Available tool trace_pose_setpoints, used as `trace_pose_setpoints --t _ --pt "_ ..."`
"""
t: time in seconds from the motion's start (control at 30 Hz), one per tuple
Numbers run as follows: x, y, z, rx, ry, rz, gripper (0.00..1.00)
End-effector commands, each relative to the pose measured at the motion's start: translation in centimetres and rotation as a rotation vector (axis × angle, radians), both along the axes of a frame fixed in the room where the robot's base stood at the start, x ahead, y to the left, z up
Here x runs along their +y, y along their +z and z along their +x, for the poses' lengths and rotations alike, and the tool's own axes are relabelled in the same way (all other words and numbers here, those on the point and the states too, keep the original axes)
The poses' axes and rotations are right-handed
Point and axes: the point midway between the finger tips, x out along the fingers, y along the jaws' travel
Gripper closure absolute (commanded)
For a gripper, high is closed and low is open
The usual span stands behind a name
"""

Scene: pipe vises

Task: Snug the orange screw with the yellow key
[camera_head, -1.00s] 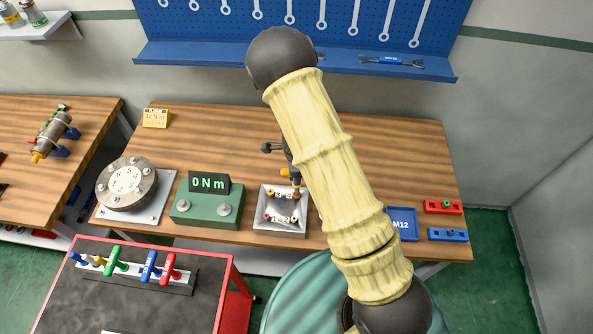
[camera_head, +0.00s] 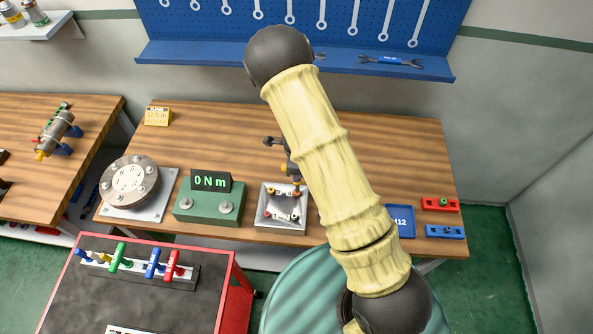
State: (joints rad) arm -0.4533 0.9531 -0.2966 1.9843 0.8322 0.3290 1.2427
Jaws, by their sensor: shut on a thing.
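My gripper (camera_head: 291,166) is beyond my forearm, over the back right of a square silver tray (camera_head: 302,228), and is small in this view. It is shut on the yellow key (camera_head: 286,169), of which a small yellow part shows. An orange spot, seemingly the orange screw (camera_head: 297,191), shows at the tray's upper right, directly below the key. I cannot tell whether the key's tip touches or sits in it. Other small screw heads and fittings are inside the tray. My forearm hides the area to its right.
A green torque box (camera_head: 208,207) reading 0 Nm and a bolted flange (camera_head: 131,183) stand left of the tray. A key rack (camera_head: 180,282) with blue, green and red keys is on the cart. A blue M12 tray (camera_head: 400,222) and red and blue blocks are at right.

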Motion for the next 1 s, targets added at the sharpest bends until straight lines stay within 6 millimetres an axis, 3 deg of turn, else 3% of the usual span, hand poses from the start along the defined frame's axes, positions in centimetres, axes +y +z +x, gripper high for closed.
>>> trace_pose_setpoints --t 0.23,0.8,1.0 --pt "-0.01 -0.11 0.08 -0.002 0.087 0.002 1.00" --pt "-0.09 -0.07 0.04 -0.004 1.000 0.000 1.00" --pt "-0.06 0.10 0.01 -0.002 1.055 0.000 1.00"
